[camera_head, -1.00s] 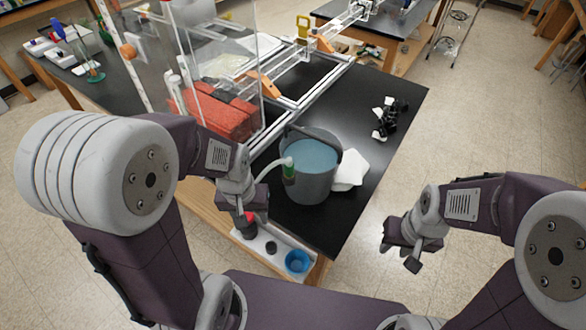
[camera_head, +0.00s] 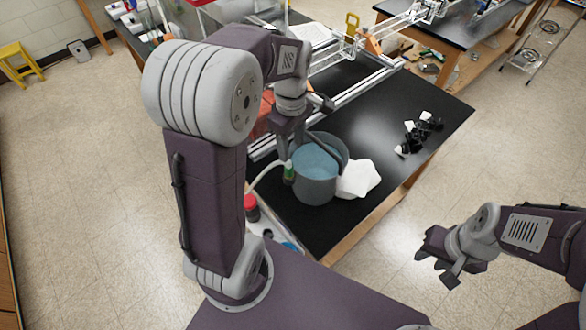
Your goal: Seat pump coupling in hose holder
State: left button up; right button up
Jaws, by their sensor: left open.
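A grey bucket (camera_head: 317,188) with blue water stands on the black bench. A green fitting (camera_head: 289,172), which looks like the pump coupling, is at the bucket's left rim with a pale hose (camera_head: 264,176) curving down to the left. My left gripper (camera_head: 289,143) is open, pointing down just above the green fitting at the bucket's left rim; I cannot tell whether it touches the fitting. I cannot clearly make out a hose holder. My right gripper (camera_head: 447,264) is open and empty over the floor, to the right of the bench.
A white cloth (camera_head: 357,179) lies against the bucket's right side. Several black and white pieces (camera_head: 418,132) lie further right on the bench. A red-capped item (camera_head: 250,206) and a partly hidden blue cup (camera_head: 290,247) are at the front edge. The bench between cloth and pieces is clear.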

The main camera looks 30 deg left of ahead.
aim_at(289, 166)
pick_arm(q)
jog(key=shift+s+f, duration=0.1)
jog(key=shift+f, duration=0.35)
jog(key=f, duration=0.2)
jog(key=a+f, duration=0.1)
jog(key=shift+s+p, duration=0.25)
jog(key=shift+p, duration=0.1)
jog(key=f, duration=0.1)
jog(key=f+p, duration=0.1)
jog(key=f, duration=0.3)
jog(key=shift+s+d, duration=0.1)
jog(key=shift+d, duration=0.25)
jog(key=shift+a+f, duration=0.15)
jog(key=shift+f, duration=0.05)
grip_shut()
pick_arm(e)
jog(key=shift+s+a+r, duration=0.1)
jog(key=shift+a+r, duration=0.05)
jog(key=shift+r, duration=0.4)
jog(key=shift+s+a+r, duration=0.1)
jog(key=shift+r, duration=0.4)
